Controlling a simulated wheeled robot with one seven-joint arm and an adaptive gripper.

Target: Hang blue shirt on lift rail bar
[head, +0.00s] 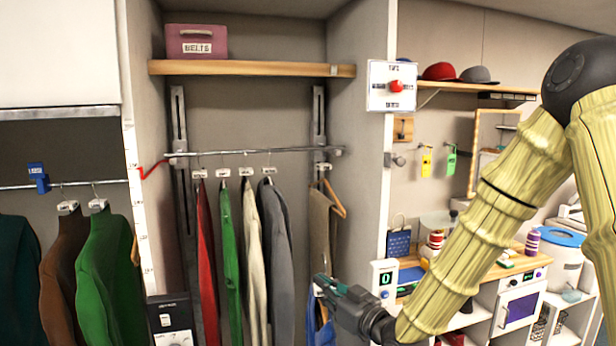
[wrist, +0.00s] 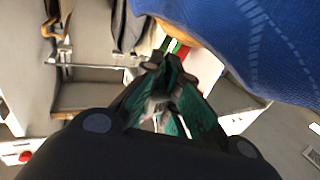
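The lift rail bar (head: 250,152) is the metal bar between two slotted side tracks in the middle bay. In the wrist view the blue shirt (wrist: 270,45) is close at upper right on a wooden hanger (wrist: 208,42). My gripper's fingertips (wrist: 160,65) are together beside the hanger and appear shut on its hook, which is hidden.
A left rail (head: 95,184) holds dark, brown and green jackets. A shelf (head: 250,68) with a pink belts box (head: 196,41) is above the bar. A divider wall (head: 357,140) with a red-knob panel (head: 392,86) stands right of the bay.

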